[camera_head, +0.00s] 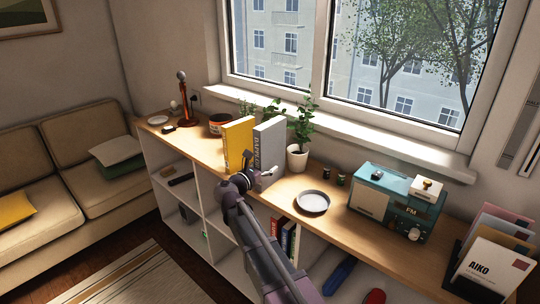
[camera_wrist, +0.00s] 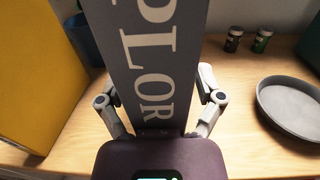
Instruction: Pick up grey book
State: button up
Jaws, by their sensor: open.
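The grey book (camera_head: 268,152) stands upright on the wooden shelf top, just right of a yellow book (camera_head: 238,143). In the wrist view the grey book (camera_wrist: 155,55) fills the middle, with large pale letters on its spine. My gripper (camera_head: 248,172) is at the near side of the grey book, low on its spine. In the wrist view my gripper (camera_wrist: 158,90) is open, with one finger on each side of the grey book. I cannot tell whether the fingers touch it.
The yellow book (camera_wrist: 38,75) stands close on the left. A potted plant (camera_head: 298,157) is behind on the right. A grey plate (camera_head: 313,202), small jars (camera_head: 341,178) and a teal radio (camera_head: 395,200) stand farther right.

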aim_at(266, 156)
grip_shut()
jog(key=shift+r, duration=0.2)
dwell(0.4)
notch_tip(266, 156, up, 3)
jog(key=p, duration=0.3)
jog(key=shift+s+r+p, duration=0.15)
jog(key=shift+r+p, duration=0.15)
jog(key=shift+p, duration=0.2)
jog(key=s+d+r+p, duration=0.1)
jog(key=s+d, duration=0.1)
jog(key=s, duration=1.3)
jog(key=shift+s, duration=0.3)
jog(key=shift+r, duration=0.15)
